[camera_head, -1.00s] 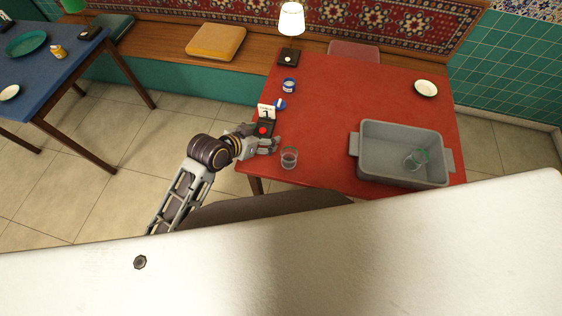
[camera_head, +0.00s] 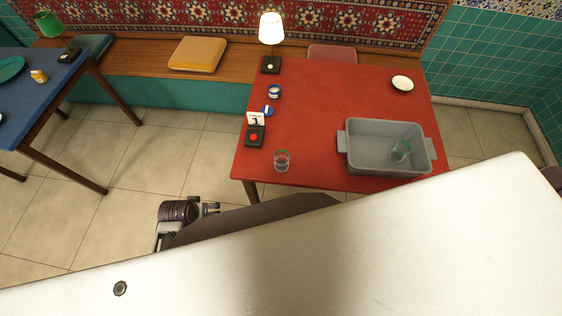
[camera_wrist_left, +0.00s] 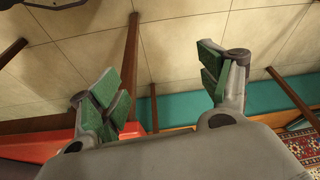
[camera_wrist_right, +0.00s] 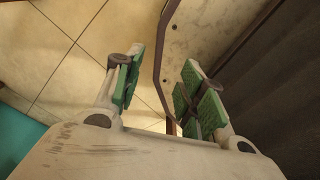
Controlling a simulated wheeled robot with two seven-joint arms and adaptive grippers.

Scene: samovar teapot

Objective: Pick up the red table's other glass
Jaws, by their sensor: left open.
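A clear glass (camera_head: 282,160) stands upright near the front left edge of the red table (camera_head: 320,95). Another glass (camera_head: 401,150) is inside the grey bin (camera_head: 362,160) on the table's right side, tilted. My left gripper (camera_head: 212,208) is off the table's front left corner, lower and left of the standing glass, apart from it. In the left wrist view its green-padded fingers (camera_wrist_left: 162,85) are spread with nothing between them. My right gripper (camera_wrist_right: 158,88) shows only in its wrist view, fingers apart and empty, with floor and a pale panel beyond.
A black device with a red button (camera_head: 254,136), a number card (camera_head: 256,119), a blue-lidded tin (camera_head: 274,91) and a lit lamp (camera_head: 271,30) line the table's left side. The table's middle is clear.

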